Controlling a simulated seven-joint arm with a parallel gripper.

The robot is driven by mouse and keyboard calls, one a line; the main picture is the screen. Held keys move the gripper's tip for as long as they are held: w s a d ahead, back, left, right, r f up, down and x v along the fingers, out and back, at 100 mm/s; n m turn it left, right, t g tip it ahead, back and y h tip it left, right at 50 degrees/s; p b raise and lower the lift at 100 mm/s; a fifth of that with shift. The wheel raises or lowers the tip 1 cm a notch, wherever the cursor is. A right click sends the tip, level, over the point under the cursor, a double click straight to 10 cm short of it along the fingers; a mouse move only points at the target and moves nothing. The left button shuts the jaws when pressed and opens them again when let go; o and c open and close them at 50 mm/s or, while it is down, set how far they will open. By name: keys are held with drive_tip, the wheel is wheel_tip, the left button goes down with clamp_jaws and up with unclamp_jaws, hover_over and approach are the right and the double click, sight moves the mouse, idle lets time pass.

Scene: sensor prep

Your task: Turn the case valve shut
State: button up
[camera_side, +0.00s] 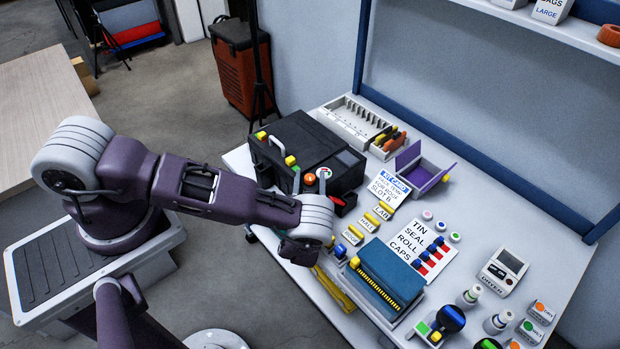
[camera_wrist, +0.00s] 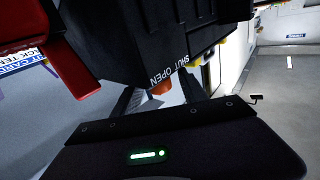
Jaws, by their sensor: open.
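The black case (camera_side: 308,142) stands at the near left of the bench, with a grey handle and yellow latches. Its orange valve (camera_side: 310,178) is on the side facing my arm. In the wrist view the orange valve (camera_wrist: 161,88) shows below the white words SHUT and OPEN, partly hidden. My gripper (camera_side: 310,183) is open at that side of the case, one finger on each side of the valve. In the wrist view my gripper (camera_wrist: 160,95) also has its fingers apart around the valve. I cannot tell whether they touch it, or how the valve is turned.
A red and black part (camera_side: 345,203) sits close to the right of my gripper; its red shape (camera_wrist: 65,60) fills the wrist view's upper left. A teal box (camera_side: 388,272), a kit card (camera_side: 389,187) and a purple-walled box (camera_side: 423,175) lie farther right on the bench.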

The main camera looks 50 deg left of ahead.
clamp_jaws()
drive_tip(key=shift+m+t+h, duration=0.3)
drive_tip(key=shift+m+t, duration=0.1)
drive_tip(key=m+t+h, duration=0.2)
drive_tip(key=h, duration=0.1)
drive_tip(key=m+t+h, duration=0.2)
drive_tip(key=m+h, duration=0.1)
drive_tip(key=shift+a+h, duration=0.2)
drive_tip(key=shift+h, duration=0.2)
drive_tip(key=shift+m+t+h, duration=0.5)
drive_tip(key=shift+m+h, duration=1)
drive_tip(key=shift+h, duration=0.8)
drive_tip(key=shift+d+m+h, duration=0.1)
drive_tip(key=shift+m+h, duration=0.2)
drive_tip(key=shift+h, duration=0.1)
drive_tip(key=shift+r, duration=0.1)
unclamp_jaws()
